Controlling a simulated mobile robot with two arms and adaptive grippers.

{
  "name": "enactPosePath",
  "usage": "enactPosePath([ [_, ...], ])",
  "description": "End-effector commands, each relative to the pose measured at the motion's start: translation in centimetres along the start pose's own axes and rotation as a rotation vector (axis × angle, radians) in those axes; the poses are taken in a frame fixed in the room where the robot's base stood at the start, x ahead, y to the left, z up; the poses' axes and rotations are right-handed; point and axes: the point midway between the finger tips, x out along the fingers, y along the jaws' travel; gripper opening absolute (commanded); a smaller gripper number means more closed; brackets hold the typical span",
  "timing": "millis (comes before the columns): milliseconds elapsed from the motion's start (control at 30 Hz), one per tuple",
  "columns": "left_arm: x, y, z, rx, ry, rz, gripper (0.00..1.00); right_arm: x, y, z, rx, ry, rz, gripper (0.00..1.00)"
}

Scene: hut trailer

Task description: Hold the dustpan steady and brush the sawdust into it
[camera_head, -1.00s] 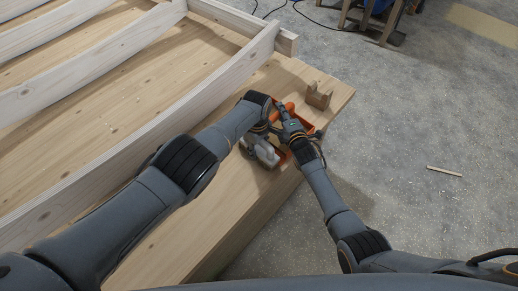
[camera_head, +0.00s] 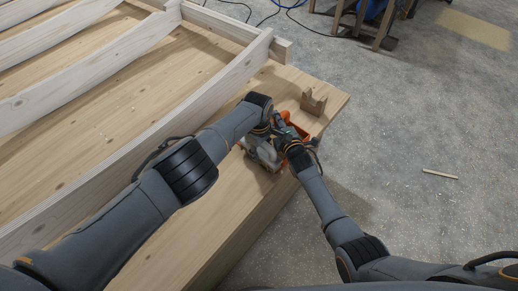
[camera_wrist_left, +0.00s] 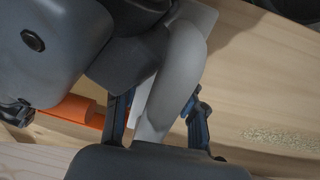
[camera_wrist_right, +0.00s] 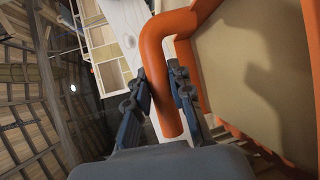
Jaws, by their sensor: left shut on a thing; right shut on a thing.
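My left gripper (camera_wrist_left: 160,120) is shut on the grey handle of the brush (camera_wrist_left: 184,65); the brush's grey body (camera_head: 262,158) shows low at the bench edge in the head view. My right gripper (camera_wrist_right: 160,95) is shut on the orange handle of the dustpan (camera_wrist_right: 205,15), whose beige inner face fills the right side of the right wrist view. In the head view the orange dustpan (camera_head: 299,129) is mostly hidden behind my grippers, which are close together. A patch of pale sawdust (camera_wrist_left: 285,138) lies on the wood in the left wrist view. The brush's bristles are hidden.
A wooden bench top (camera_head: 225,165) carries long pale curved ribs (camera_head: 150,125) at left. A small notched wood block (camera_head: 314,101) stands near the bench's right corner. The concrete floor (camera_head: 420,110) beyond holds a thin stick (camera_head: 440,174).

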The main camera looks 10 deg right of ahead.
Motion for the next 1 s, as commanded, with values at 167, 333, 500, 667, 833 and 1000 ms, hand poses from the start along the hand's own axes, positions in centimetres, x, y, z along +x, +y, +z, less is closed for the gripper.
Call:
enactPosePath([
  [167,-0.3,0.6,3.1,0.034,-0.037,0.007,0.0,0.1,0.2,-0.5,0.001,0.006,0.003,0.0],
  [333,-1.4,0.1,3.0,0.032,-0.036,0.008,0.0,0.1,0.2,-0.7,0.0,0.008,0.002,0.0],
  [500,-2.9,-0.3,3.0,0.03,-0.033,0.013,0.0,0.1,0.1,-0.8,0.0,0.01,0.001,0.0],
  [667,-4.6,-0.8,2.7,0.03,-0.028,0.016,0.0,0.0,0.1,-0.8,-0.001,0.011,0.001,0.0],
  [833,-6.2,-1.2,2.7,0.028,-0.031,0.017,0.0,0.0,0.0,-0.7,0.0,0.01,0.0,0.0],
  [1000,-7.0,-1.5,2.7,0.027,-0.03,0.017,0.0,0.0,0.0,-0.7,0.001,0.009,0.0,0.0],
])
